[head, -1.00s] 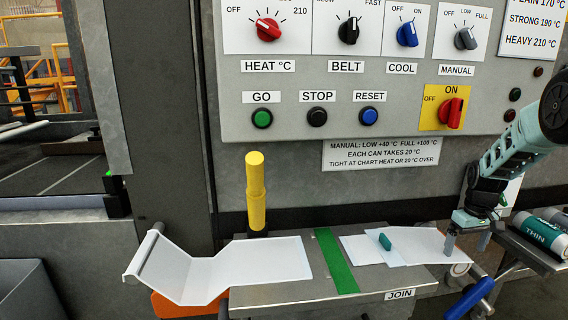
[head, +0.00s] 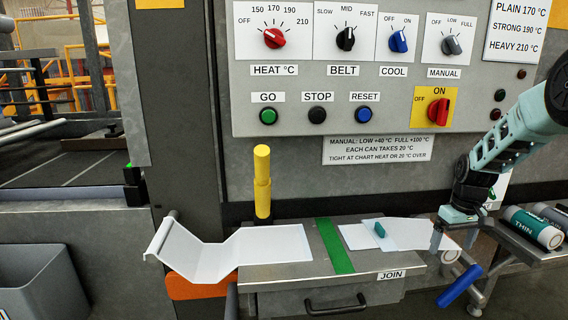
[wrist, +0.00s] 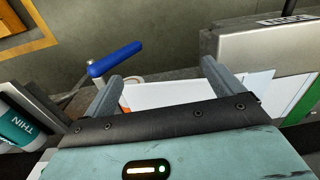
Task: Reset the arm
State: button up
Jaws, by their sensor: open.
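My gripper (head: 437,243) is open at the right end of the join table, by the white sheet (head: 410,235) that hangs off the table's right side. In the wrist view my two fingers (wrist: 165,75) stand apart, with the white sheet (wrist: 190,92) beyond and between them and nothing gripped. My teal arm reaches in from the right edge of the head view. Whether my fingertips touch the sheet cannot be told.
The join table (head: 285,272) has a green strip (head: 334,246) and a yellow post (head: 262,182) behind it. A blue handle (head: 460,286) is close below my gripper. Cans (head: 533,229) lie on a rack at the right. The control panel (head: 300,90) is behind.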

jog(key=s+a+r+n+p, duration=0.1)
jog(key=s+a+r, duration=0.3)
jog(key=a, duration=0.4)
jog(key=s+a+r+n+y+p, duration=0.1)
jog(key=s+a+r+p, duration=0.1)
jog(key=s+a+r, duration=0.5)
jog(key=s+a+r+n+p, duration=0.1)
jog(key=s+a+r, duration=0.1)
jog(key=a, duration=0.8)
jog(key=s+a+r+n+p, duration=0.1)
jog(key=s+a+r, duration=0.1)
jog(key=s, duration=1)
jog(key=s+a+r+n+p, duration=0.2)
jog(key=s+a, duration=0.3)
jog(key=s, duration=0.6)
jog(key=shift+s+r+h, duration=0.2)
jog(key=shift+s+h, duration=0.15)
jog(key=shift+h, duration=0.05)
jog(key=shift+a, duration=0.15)
